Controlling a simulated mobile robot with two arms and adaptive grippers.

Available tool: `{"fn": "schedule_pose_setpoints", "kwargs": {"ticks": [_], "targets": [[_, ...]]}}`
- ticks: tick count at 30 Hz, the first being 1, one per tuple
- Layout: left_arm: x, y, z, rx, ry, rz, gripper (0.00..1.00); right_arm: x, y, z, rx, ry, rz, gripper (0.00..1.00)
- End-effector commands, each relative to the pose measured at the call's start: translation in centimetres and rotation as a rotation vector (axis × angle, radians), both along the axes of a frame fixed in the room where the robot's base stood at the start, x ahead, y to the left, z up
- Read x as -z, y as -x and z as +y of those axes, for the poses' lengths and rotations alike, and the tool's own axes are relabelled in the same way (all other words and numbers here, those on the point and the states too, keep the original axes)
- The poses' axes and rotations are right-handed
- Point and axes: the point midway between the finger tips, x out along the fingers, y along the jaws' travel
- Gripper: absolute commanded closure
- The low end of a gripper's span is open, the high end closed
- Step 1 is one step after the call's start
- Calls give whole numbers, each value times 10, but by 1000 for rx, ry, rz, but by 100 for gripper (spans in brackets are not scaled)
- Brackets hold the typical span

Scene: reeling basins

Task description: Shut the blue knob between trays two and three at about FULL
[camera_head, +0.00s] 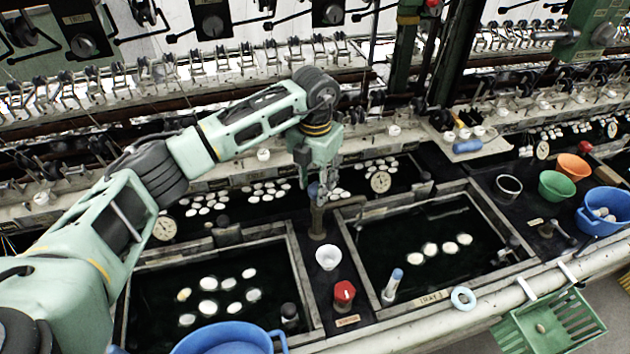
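My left arm reaches in from the left, and its gripper (323,190) points down above the divider between two dark water trays. A small blue thing (313,190), apparently the blue knob, shows at its fingertips, on top of a brownish upright post (317,222). The fingers hide most of it, so I cannot tell whether they touch it or how it is turned. The left tray (306,275) and the right tray (362,275) hold floating white cocoons. My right gripper is not in view.
A white cup (328,257) and a red knob (344,292) stand on the same divider, nearer me. Blue (603,212), green (556,186) and orange (573,167) bowls stand at the right. A green basket (548,325) hangs at the front rail. Reeling machinery fills the back.

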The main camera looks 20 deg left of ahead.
Motion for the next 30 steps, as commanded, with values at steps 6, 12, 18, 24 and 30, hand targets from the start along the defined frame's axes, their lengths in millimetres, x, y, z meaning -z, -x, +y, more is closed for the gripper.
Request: {"fn": "schedule_pose_setpoints", "kwargs": {"ticks": [6,12,18,24,30], "targets": [[-1,0,1,-1,-1,0,86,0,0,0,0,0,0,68],[-1,-1,2,-2,-3,-2,97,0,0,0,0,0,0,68],[0,-2,2,29,-4,-4,97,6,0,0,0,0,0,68],[2,-3,3,133,-6,-5,97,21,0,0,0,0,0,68],[1,-4,3,273,-7,-7,97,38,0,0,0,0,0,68]]}}
